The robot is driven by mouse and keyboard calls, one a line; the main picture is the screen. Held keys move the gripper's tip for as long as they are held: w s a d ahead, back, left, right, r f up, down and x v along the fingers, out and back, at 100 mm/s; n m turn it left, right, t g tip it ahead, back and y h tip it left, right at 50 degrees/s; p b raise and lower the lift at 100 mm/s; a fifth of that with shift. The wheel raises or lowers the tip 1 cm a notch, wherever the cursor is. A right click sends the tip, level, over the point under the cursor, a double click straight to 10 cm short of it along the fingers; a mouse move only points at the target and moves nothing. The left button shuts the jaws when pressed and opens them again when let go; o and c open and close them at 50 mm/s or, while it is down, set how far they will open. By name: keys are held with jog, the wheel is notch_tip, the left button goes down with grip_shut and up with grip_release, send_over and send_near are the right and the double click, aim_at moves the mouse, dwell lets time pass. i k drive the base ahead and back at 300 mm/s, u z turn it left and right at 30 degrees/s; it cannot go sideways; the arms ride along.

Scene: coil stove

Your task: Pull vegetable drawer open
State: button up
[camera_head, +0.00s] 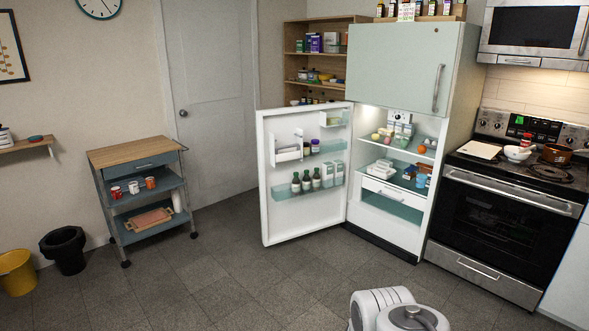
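The fridge (423,180) stands with its lower door (275,220) swung wide open to the left. Inside, low in the compartment, is a white drawer (403,197) with a small handle on its front. It appears pushed in, under a glass shelf with food on it. I take it to be the vegetable drawer; no label is readable. My gripper is not in view. White rounded parts of my own body show at the bottom edge, on the floor side in front of the fridge.
The open door holds bottles and cartons and sticks out into the room. A stove (507,222) stands right of the fridge. A wheeled cart (146,200) is at left. The grey floor (250,285) in front is clear.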

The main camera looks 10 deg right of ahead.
aim_at(407, 199)
jog(key=z, duration=0.15)
jog(key=i, duration=3.3)
jog(key=z, duration=0.35)
jog(key=i, duration=1.6)
jog(key=z, duration=0.15)
